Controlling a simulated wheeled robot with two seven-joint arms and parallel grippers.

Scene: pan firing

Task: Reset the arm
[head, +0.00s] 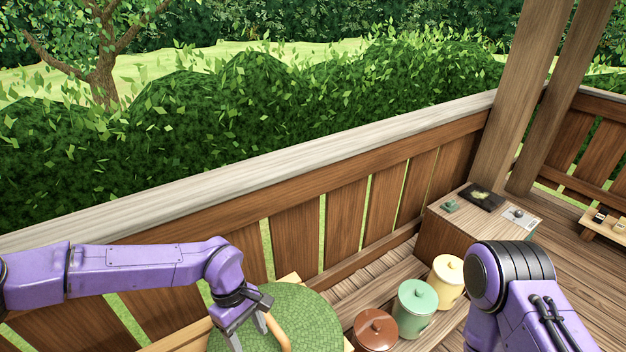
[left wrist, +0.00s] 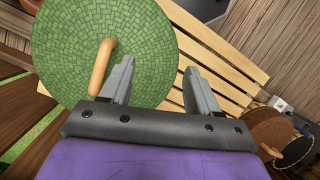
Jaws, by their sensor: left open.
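My left gripper (head: 252,335) is at the lower left of the head view, over the left side of a round green woven disc (head: 305,308). In the left wrist view the left gripper's jaws (left wrist: 158,68) are apart with nothing between them. A tan curved handle (left wrist: 102,67) stands on the disc, just outside the left finger; it also shows beside the gripper in the head view (head: 277,331). My right arm (head: 510,290) enters at the lower right of the head view, and its gripper is out of sight.
The disc lies on a slatted wooden table (left wrist: 235,72). Brown (head: 375,329), green (head: 414,308) and cream (head: 447,281) lidded jars stand to its right. A wooden box (head: 440,232) with small items on top stands behind them. A wooden railing (head: 330,150) runs along the back.

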